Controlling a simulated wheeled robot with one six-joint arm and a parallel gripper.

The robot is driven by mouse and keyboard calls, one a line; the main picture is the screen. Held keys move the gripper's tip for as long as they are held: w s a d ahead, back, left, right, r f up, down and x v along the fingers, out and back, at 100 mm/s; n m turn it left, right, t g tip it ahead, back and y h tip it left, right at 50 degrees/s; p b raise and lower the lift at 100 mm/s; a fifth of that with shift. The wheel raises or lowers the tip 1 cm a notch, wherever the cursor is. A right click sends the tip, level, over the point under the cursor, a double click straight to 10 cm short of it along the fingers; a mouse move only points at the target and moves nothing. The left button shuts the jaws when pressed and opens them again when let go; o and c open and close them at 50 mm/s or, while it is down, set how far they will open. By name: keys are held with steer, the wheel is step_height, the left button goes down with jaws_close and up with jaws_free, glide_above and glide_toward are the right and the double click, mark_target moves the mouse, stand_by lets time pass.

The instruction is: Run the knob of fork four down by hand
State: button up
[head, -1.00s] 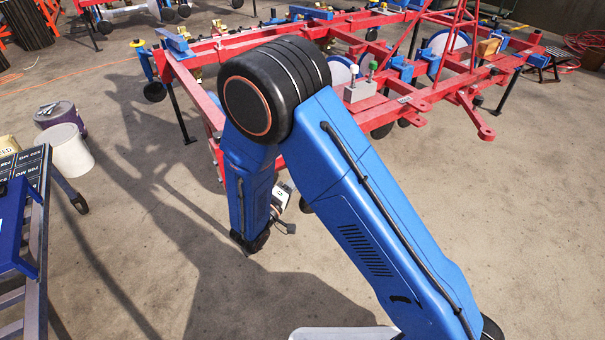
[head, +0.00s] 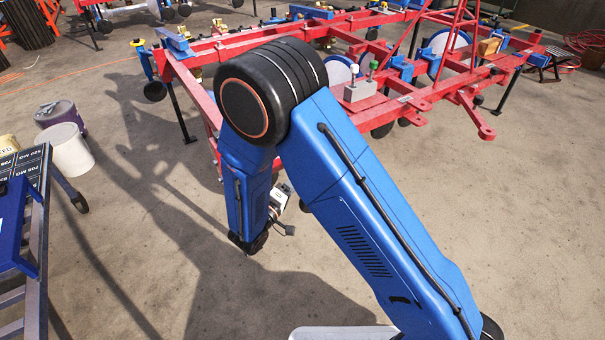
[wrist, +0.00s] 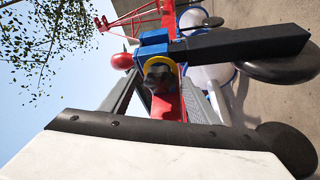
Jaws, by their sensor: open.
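In the wrist view, turned sideways, a black lobed knob (wrist: 158,78) stands near the picture's middle, with a yellow ring (wrist: 161,59) around its far side. A blue block (wrist: 153,43) and a red part (wrist: 168,106) are next to it. My gripper (wrist: 170,84) is open; its dark fingers show on either side of the knob. Whether they touch it I cannot tell. In the head view my gripper (head: 283,220) hangs low beside my forearm, partly hidden by it. The fork behind my arm is hidden there, and no fork number is readable.
The red planter frame (head: 225,47) stands behind my arm. A dark bar (wrist: 250,44) and a black wheel (wrist: 280,66) lie right of the knob in the wrist view. A white bucket (head: 67,150) and a cart (head: 35,235) stand left. The concrete floor between is clear.

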steer(key=v, duration=1.6)
steer(key=shift+s+a, duration=0.15)
steer(key=shift+s, duration=0.2)
steer(key=v, duration=1.7)
steer(key=shift+s, duration=0.2)
steer(key=shift+w, duration=0.1)
steer(key=w+d+r+n+g+y, duration=0.1)
steer(key=w+d+r+n+g, duration=0.25)
steer(key=w+r+n, duration=0.45)
steer(key=w+d+r+n+g, duration=0.35)
steer(key=w+n, duration=0.35)
steer(key=w, duration=0.3)
steer(key=x, duration=1.7)
steer(key=shift+d+r, duration=0.2)
steer(key=shift+r, duration=0.15)
steer(key=c, duration=1)
